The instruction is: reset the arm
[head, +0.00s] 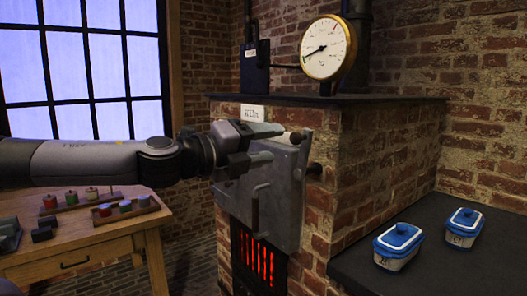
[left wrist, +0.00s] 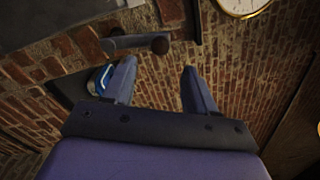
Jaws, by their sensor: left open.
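My left arm comes in from the left in the head view, and its gripper (head: 276,144) is in front of the kiln's grey metal door (head: 285,205). The left wrist view shows the gripper (left wrist: 159,66) with its two fingers apart and nothing between them. A grey bar with a dark round knob (left wrist: 160,45) lies beyond the fingertips there; I cannot tell how close it is. In the head view a knob (head: 296,138) shows near the upper finger. My right gripper is in neither view.
The brick kiln (head: 372,165) carries a round gauge (head: 327,48) and glows red behind a grate (head: 252,258). Two blue-lidded jars (head: 398,246) (head: 464,228) stand on a dark shelf (head: 430,272) at right. A wooden table (head: 90,250) at left holds small coloured pieces.

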